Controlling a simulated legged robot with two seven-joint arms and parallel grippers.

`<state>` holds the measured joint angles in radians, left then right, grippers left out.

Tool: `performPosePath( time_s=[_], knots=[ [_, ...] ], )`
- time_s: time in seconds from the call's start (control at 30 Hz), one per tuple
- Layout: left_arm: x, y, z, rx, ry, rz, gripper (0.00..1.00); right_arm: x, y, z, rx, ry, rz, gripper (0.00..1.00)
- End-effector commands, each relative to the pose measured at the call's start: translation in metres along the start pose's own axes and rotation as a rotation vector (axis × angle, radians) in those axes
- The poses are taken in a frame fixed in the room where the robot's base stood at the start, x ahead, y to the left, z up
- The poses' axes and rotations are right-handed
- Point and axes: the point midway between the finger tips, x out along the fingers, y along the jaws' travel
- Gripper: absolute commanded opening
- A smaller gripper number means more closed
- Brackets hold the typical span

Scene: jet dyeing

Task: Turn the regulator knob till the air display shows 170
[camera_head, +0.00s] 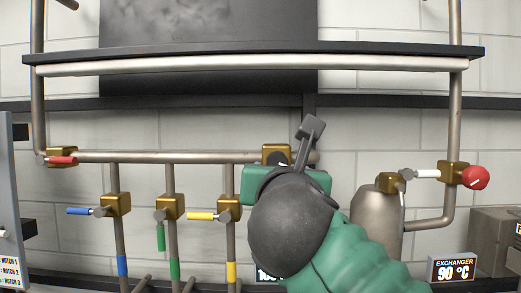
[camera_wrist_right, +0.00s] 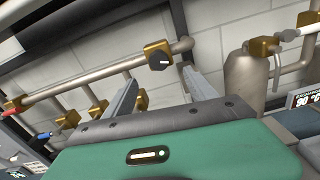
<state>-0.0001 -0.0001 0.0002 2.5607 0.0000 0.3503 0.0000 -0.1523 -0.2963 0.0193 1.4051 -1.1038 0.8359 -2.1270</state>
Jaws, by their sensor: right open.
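The regulator knob (camera_wrist_right: 159,60) is black with a white mark and sits on a brass block at the end of the horizontal pipe. In the head view the knob (camera_head: 275,157) is partly covered by my right gripper. My right gripper (camera_wrist_right: 161,78) is open and empty in the wrist view, one finger on each side of the knob's line of sight; contact is not visible. In the head view my right gripper (camera_head: 309,138) is at the pipe's right end. A display (camera_head: 268,274) at the bottom is mostly hidden by my arm, its reading unclear. My left gripper is out of view.
Blue (camera_head: 83,211), green (camera_head: 161,237) and yellow (camera_head: 201,216) valve handles hang left of my arm. A red handle (camera_head: 62,160) is at the far left. A grey tank (camera_head: 377,210), a red knob (camera_head: 475,177) and an exchanger display (camera_head: 455,269) reading 90 °C stand right.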

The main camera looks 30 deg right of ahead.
Motion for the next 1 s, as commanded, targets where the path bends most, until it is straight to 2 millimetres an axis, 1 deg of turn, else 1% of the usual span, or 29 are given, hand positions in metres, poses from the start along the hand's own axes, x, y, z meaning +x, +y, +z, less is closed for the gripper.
performPosePath(
  time_s=[0.03,0.2,0.37,0.43,0.5,0.6,0.7,0.83,1.0],
  knots=[
    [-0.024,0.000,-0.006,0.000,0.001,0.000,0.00,0.008,0.001,0.013,-0.003,0.003,-0.003,0.66],
    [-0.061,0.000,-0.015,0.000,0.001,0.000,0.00,0.034,0.001,0.012,-0.002,0.006,0.001,0.66],
    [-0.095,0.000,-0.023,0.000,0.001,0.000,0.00,0.053,0.003,0.011,-0.002,0.008,0.005,0.66],
    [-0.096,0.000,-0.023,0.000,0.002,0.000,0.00,0.071,0.002,0.004,-0.001,0.007,0.001,0.66],
    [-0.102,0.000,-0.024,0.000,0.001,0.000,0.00,0.090,0.001,0.002,-0.002,0.008,0.000,0.66],
    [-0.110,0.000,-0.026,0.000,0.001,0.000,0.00,0.112,0.001,0.002,0.000,0.007,0.001,0.66],
    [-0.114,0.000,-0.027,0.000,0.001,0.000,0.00,0.128,0.001,0.001,0.001,0.005,0.003,0.66],
    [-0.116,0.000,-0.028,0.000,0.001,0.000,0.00,0.138,0.001,-0.001,0.003,0.004,0.003,0.66],
    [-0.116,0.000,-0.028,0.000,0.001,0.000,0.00,0.138,0.000,-0.001,0.004,0.003,0.004,0.66]
  ],
)
